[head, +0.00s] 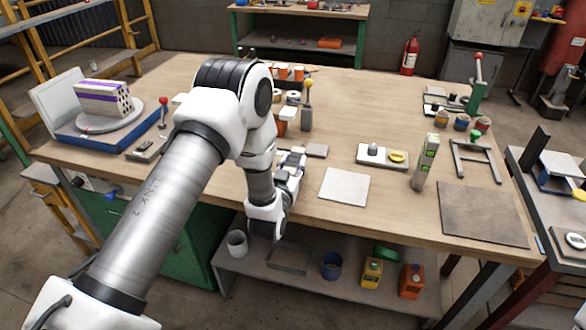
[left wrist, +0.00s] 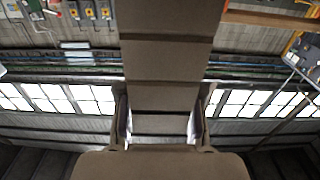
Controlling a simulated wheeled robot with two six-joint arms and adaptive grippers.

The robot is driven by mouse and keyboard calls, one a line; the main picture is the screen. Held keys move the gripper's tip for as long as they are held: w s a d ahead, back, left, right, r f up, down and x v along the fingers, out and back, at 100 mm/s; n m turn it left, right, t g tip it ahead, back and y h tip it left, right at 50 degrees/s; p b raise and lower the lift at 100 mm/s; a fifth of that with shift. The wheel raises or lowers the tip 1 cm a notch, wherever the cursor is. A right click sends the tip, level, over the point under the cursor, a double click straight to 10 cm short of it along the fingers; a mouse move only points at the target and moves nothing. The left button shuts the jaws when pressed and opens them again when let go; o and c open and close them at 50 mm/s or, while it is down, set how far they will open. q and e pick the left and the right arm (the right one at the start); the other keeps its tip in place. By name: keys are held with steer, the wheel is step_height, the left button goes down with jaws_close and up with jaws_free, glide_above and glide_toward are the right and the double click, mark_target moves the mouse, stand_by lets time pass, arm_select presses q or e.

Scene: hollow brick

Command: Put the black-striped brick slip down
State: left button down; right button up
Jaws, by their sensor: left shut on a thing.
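My left gripper (head: 291,165) is low over the near middle of the table, its fingers pointing away from me. In the left wrist view a grey-brown slab with dark cross bands, which I take for the black-striped brick slip (left wrist: 166,60), lies between the two fingers (left wrist: 160,125), and the gripper is shut on it. In the head view the slip cannot be made out clearly at the fingers. A small grey-brown tile (head: 317,150) shows just right of the gripper. My right gripper is not in view.
A purple-striped hollow brick (head: 104,98) sits on a round turntable at the left. A pale square plate (head: 345,187), a tray (head: 383,157) with a yellow ring, an upright level (head: 425,163) and a dark mat (head: 483,213) are to the right. Bare wood lies between them.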

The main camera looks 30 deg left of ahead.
arm_select(q)
steer(key=shift+a+r, duration=0.1)
steer(key=c, duration=0.7)
jaws_free()
steer(key=shift+c, duration=0.2)
